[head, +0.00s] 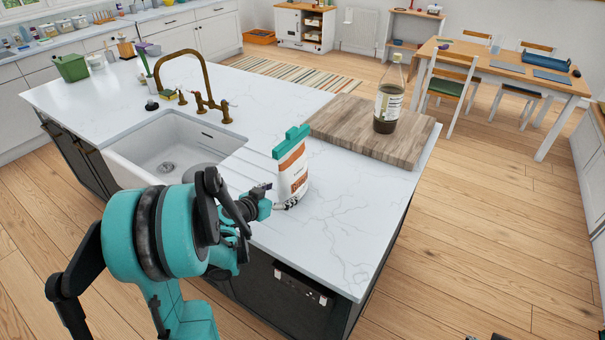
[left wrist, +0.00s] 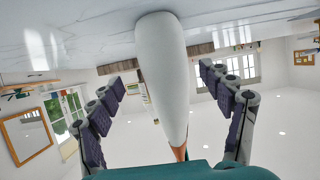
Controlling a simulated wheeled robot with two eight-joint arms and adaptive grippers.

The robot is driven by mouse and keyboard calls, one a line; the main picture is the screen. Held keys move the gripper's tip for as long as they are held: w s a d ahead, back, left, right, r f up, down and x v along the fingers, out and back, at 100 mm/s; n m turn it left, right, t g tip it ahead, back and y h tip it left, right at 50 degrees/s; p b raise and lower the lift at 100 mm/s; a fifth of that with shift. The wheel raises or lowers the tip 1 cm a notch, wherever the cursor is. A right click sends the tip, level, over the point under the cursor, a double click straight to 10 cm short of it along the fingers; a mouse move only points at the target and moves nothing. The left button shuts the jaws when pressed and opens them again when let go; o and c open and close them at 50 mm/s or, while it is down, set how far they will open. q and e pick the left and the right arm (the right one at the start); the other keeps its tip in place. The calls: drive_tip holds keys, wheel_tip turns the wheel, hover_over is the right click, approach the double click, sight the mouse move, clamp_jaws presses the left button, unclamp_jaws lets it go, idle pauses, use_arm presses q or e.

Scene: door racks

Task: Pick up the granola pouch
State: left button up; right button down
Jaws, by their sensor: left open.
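The granola pouch (head: 291,172) stands upright on the white island top, white and orange with a teal clip along its top. My left gripper (head: 275,197) is open at the pouch's near side, low down by its base. In the left wrist view the pouch (left wrist: 163,75) shows edge-on as a pale shape between the two spread fingers of the left gripper (left wrist: 168,112). Gaps show on both sides of it in that view. My right gripper is not clearly seen.
A wooden board (head: 345,124) lies just behind the pouch, with a dark bottle (head: 388,100) standing on it. The sink (head: 172,147) and brass tap (head: 205,95) are to the left. The island top is clear to the right of the pouch.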

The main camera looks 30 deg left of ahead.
use_arm(q)
drive_tip(key=shift+x, duration=1)
drive_tip(key=shift+w+a+f+b, duration=0.1)
drive_tip(key=shift+w+b, duration=0.3)
drive_tip(key=shift+w, duration=0.25)
drive_tip(key=x, duration=0.1)
drive_tip(key=b+x, duration=0.1)
drive_tip(key=x, duration=0.3)
drive_tip(key=shift+w+a+r+b, duration=0.2)
drive_tip(key=shift+r+b, duration=0.05)
drive_tip(key=shift+b, duration=0.05)
use_arm(e)
drive_tip(key=shift+w+f, duration=0.2)
drive_tip(key=shift+f, duration=0.9)
use_arm(q)
drive_tip(key=shift+r, duration=0.1)
drive_tip(key=c, duration=0.4)
clamp_jaws()
